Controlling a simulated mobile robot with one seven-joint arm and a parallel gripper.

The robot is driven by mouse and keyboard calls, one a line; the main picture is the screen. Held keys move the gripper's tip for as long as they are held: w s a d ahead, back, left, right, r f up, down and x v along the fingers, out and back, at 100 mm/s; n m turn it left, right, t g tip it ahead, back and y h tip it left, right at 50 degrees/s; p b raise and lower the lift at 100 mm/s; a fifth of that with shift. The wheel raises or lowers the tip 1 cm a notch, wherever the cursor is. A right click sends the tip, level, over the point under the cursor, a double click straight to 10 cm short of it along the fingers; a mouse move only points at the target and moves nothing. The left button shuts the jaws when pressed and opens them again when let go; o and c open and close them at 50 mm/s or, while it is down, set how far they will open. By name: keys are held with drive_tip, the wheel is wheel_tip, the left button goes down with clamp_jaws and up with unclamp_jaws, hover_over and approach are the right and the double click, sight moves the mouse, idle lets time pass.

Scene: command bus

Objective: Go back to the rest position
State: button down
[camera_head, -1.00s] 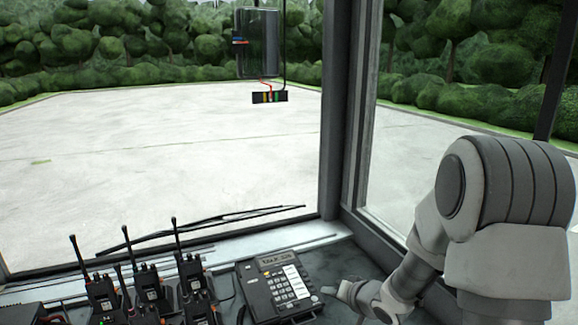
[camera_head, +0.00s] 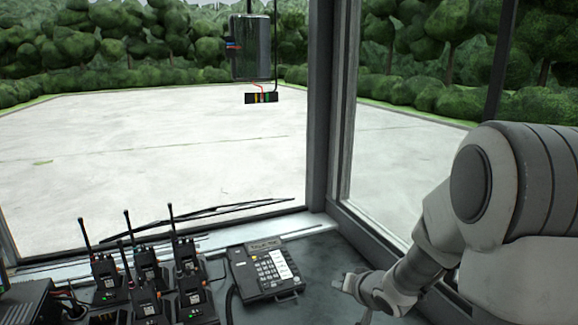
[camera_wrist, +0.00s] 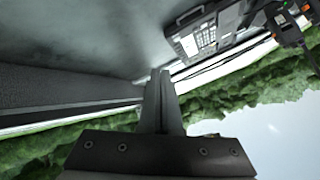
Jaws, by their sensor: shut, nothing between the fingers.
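My gripper (camera_head: 349,283) is at the lower right of the head view, just right of the desk phone and apart from it. In the wrist view my gripper (camera_wrist: 160,77) shows its two fingers pressed together with nothing between them. My arm reaches in from the right side of the head view. The fingertips are small in the head view.
A black desk phone (camera_head: 264,271) stands on the dark counter (camera_head: 330,255); it also shows in the wrist view (camera_wrist: 200,38). Several radios (camera_head: 147,275) stand left of it. A window pillar (camera_head: 319,110) rises behind. A box (camera_head: 250,48) hangs by the window.

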drive_tip(key=s+d+r+g+h+p, duration=0.1)
drive_tip(key=s+d+r+h, duration=0.15)
drive_tip(key=s+r, duration=0.35)
drive_tip(key=s+d+r+h+p, duration=0.1)
drive_tip(key=s+d+r+h, duration=0.2)
drive_tip(key=r, duration=0.6)
drive_tip(key=s+a+r+n+g+y+p, duration=0.1)
drive_tip(key=s+a+r, duration=0.1)
drive_tip(key=s, duration=0.8)
drive_tip(key=s+a+r+n+g+y+p, duration=0.1)
drive_tip(key=s+a+r+n+g, duration=0.1)
drive_tip(key=s, duration=0.8)
drive_tip(key=shift+r, duration=0.85)
